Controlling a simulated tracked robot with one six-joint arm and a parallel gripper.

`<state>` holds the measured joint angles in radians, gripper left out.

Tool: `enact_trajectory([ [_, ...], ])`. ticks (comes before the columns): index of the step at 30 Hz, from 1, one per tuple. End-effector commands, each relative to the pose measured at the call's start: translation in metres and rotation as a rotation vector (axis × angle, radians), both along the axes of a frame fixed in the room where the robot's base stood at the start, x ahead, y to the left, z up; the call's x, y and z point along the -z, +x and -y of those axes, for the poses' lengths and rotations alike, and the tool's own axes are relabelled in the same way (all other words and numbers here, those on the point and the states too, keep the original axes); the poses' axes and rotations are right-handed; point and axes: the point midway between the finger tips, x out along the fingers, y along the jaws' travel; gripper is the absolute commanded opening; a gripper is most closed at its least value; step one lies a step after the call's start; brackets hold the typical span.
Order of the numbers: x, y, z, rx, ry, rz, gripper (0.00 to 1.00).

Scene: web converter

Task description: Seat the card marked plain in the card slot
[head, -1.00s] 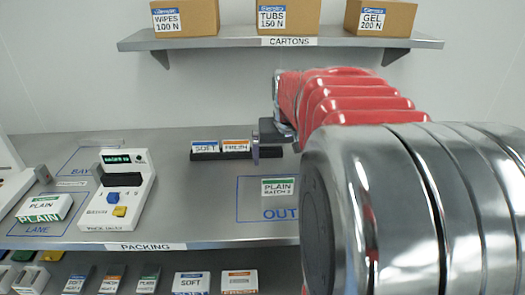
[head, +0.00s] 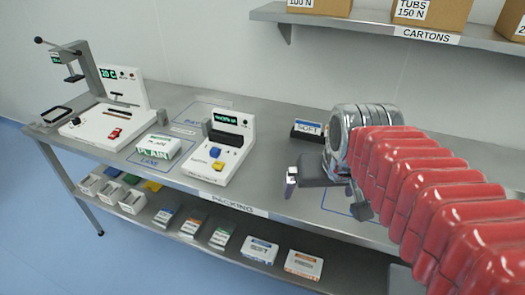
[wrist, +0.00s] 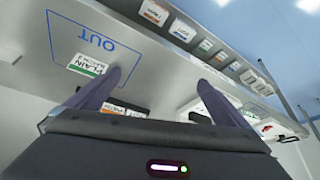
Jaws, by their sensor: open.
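The card marked PLAIN (wrist: 87,65) lies flat in the blue OUT outline in the wrist view, just left of the left finger. In the head view my arm hides it. My gripper (head: 326,198) is open and empty above the bench, also seen in the wrist view (wrist: 158,86); its fingers are apart and not around the card. A white console (head: 230,148) with a lit display, a dark slot-like recess and blue and yellow buttons stands left of my gripper; I cannot tell for sure that this recess is the card slot.
A dark rack with a SOFT card (head: 308,128) stands behind my gripper. A white pack marked PLAIN (head: 158,148) lies on the lane, beside a white press machine (head: 112,110). A lower shelf (head: 150,222) holds several packs. The cartons shelf (head: 370,27) is above.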

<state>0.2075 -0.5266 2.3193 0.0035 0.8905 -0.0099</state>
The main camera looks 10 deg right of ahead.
Motion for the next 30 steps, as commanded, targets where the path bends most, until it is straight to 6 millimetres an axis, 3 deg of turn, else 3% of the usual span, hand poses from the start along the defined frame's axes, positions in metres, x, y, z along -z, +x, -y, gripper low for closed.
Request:
enact_trajectory([
  [3, 0.007, -0.023, -0.032, -0.081, -0.003, 0.015, 1.00],
  [10, 0.021, -0.055, -0.066, -0.185, -0.003, 0.032, 1.00],
  [20, 0.025, -0.061, -0.071, -0.200, -0.003, 0.033, 1.00],
  [30, 0.025, -0.060, -0.071, -0.199, -0.002, 0.033, 0.77],
])
